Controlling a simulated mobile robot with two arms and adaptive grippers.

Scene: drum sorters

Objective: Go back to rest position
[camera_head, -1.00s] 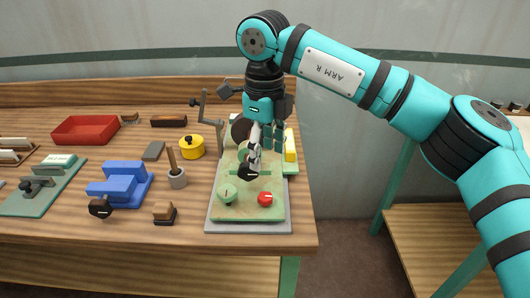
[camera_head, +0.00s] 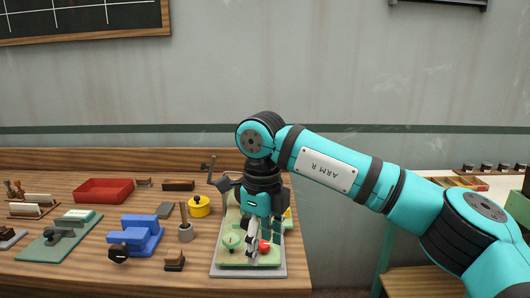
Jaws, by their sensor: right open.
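My right gripper (camera_head: 263,236) is open and points down over the green machine (camera_head: 236,263) at the right end of the bench. Its fingers are by the red knob (camera_head: 265,246), in front of part of the machine. I see nothing held in it, but whether the fingertips touch the machine I cannot tell. A green knob (camera_head: 231,241) is to the left of the fingers. My right arm comes in from the right edge. My left gripper is not in view.
A crank post (camera_head: 211,170) rises at the back left of the machine. A yellow pot (camera_head: 199,206), a grey cup with a handle (camera_head: 185,232), a blue block (camera_head: 135,234) and a red tray (camera_head: 104,190) stand to the left.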

